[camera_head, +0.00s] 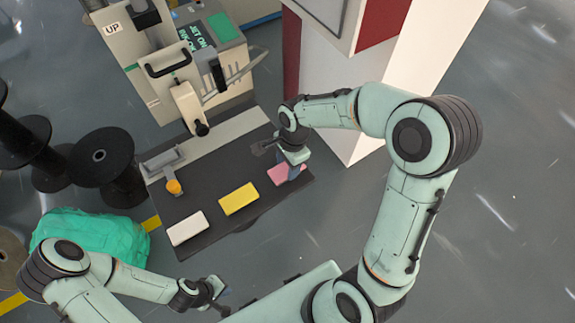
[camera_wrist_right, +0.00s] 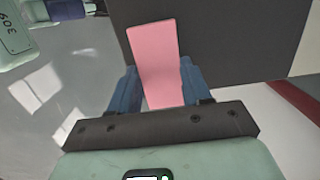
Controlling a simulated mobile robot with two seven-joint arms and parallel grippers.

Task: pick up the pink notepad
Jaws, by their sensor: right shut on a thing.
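The pink notepad (camera_head: 279,175) is at the right end of the dark table in the head view, partly hidden by my right gripper (camera_head: 296,170). In the right wrist view the pink notepad (camera_wrist_right: 156,55) lies between the two blue fingers of my right gripper (camera_wrist_right: 155,90), which is shut on it. I cannot tell whether the pad is clear of the table. My left gripper (camera_head: 218,293) is low in the head view, away from the table and the pad. Its fingers are too small to tell open from shut.
A yellow notepad (camera_head: 239,199) and a white notepad (camera_head: 188,228) lie on the dark table (camera_head: 205,181). An orange-topped object (camera_head: 174,187) stands at its left. A machine (camera_head: 170,60) is behind. A white pillar (camera_head: 345,80) rises close to my right arm. Black spools (camera_head: 104,165) stand left.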

